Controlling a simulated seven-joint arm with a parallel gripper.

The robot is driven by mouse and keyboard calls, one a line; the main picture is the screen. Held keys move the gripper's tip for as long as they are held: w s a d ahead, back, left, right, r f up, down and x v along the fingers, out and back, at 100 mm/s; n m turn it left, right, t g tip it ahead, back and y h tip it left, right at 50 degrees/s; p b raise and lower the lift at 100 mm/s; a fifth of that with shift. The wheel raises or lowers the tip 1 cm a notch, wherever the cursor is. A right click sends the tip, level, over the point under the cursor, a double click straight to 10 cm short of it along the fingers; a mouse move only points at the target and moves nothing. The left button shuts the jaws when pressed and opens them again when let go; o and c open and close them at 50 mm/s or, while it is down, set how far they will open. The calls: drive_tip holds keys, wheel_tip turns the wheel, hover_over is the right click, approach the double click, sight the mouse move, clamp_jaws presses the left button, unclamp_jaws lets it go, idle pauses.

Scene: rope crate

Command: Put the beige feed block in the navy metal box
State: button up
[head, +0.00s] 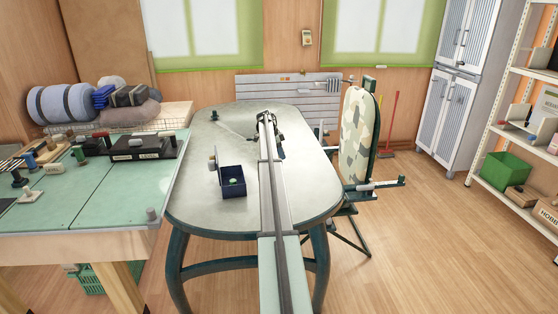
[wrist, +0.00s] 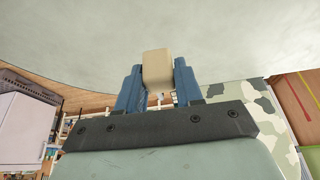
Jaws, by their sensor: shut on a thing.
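The beige feed block (wrist: 157,66) is held between the two blue fingers of my gripper (wrist: 156,76) in the wrist view. In the head view my gripper (head: 267,118) is over the far part of the oval table, and my arm hides the block there. The navy metal box (head: 233,191) stands open on the table, left of my arm and nearer the camera than my gripper. A small green thing (head: 233,182) lies inside it. A pale upright piece, perhaps its lid, shows at its left side.
The grey oval table (head: 200,140) is mostly clear around the box. A small green object (head: 214,115) stands near its far left edge. A green-topped workbench (head: 110,190) with several items adjoins at left.

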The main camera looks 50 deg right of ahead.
drive_tip(key=w+a+r+n+t, duration=0.1)
drive_tip(key=w+a+n+t, duration=0.2)
drive_tip(key=w+a+n, duration=0.3)
drive_tip(key=w+a+r+n+t, duration=0.2)
drive_tip(key=w+a+n, duration=0.5)
drive_tip(key=a+n, duration=0.6)
drive_tip(key=shift+w+a+r+t, duration=0.3)
drive_tip(key=shift+a+t, duration=0.6)
drive_tip(key=shift+a, duration=0.35)
drive_tip(key=shift+f, duration=0.1)
drive_tip(key=shift+f, duration=6.2)
drive_tip(key=shift+f, duration=0.5)
drive_tip(key=o, duration=1.1)
